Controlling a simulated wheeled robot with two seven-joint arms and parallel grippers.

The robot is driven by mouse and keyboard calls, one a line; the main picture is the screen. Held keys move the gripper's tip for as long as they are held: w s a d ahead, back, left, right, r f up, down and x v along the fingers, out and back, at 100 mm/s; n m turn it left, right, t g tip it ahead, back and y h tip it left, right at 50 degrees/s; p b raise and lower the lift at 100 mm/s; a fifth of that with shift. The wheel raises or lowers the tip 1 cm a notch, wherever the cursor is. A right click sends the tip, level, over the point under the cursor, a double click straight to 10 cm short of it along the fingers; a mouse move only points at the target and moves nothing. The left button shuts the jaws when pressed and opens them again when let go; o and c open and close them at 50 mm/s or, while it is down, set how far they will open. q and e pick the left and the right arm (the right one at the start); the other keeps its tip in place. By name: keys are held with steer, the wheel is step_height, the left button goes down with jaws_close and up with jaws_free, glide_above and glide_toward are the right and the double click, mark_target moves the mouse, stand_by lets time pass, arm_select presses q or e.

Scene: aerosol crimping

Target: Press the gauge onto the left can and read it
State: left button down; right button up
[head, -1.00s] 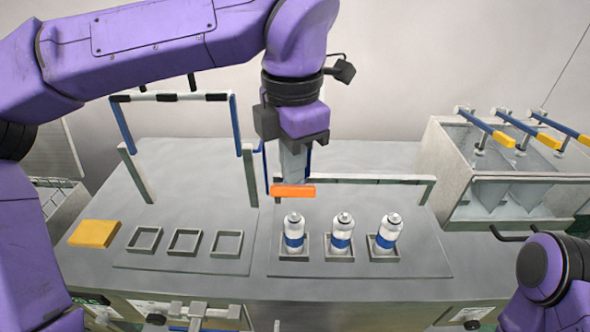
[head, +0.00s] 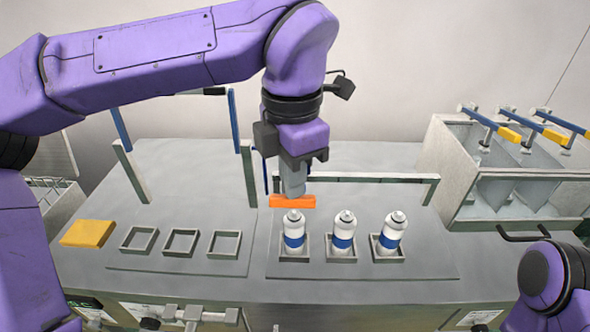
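Three white cans with blue bands stand upright in square holders on the right part of the bench: the left can (head: 294,236), the middle can (head: 343,234) and the right can (head: 390,236). My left gripper (head: 293,188) points down just behind and above the left can. An orange block (head: 293,201), perhaps the gauge, is at its fingertips, and the fingers look closed on it. The block appears just above the can's top; whether they touch cannot be told. Of my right arm only a purple link shows at the lower right; its gripper is out of view.
Three empty square holders, the middle one (head: 181,243) among them, sit left of the cans. A yellow block (head: 88,233) lies at the far left. A low rail (head: 380,178) runs behind the cans. A divided metal bin (head: 470,200) with yellow-tipped levers stands at the right.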

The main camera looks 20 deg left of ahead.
step_height(320, 180, down, 6)
steer(key=b, duration=0.5)
steer(key=shift+r, duration=0.1)
stand_by(0.6)
stand_by(0.5)
step_height(320, 180, up, 15)
steer(key=p, duration=1.4)
steer(key=shift+p, duration=0.3)
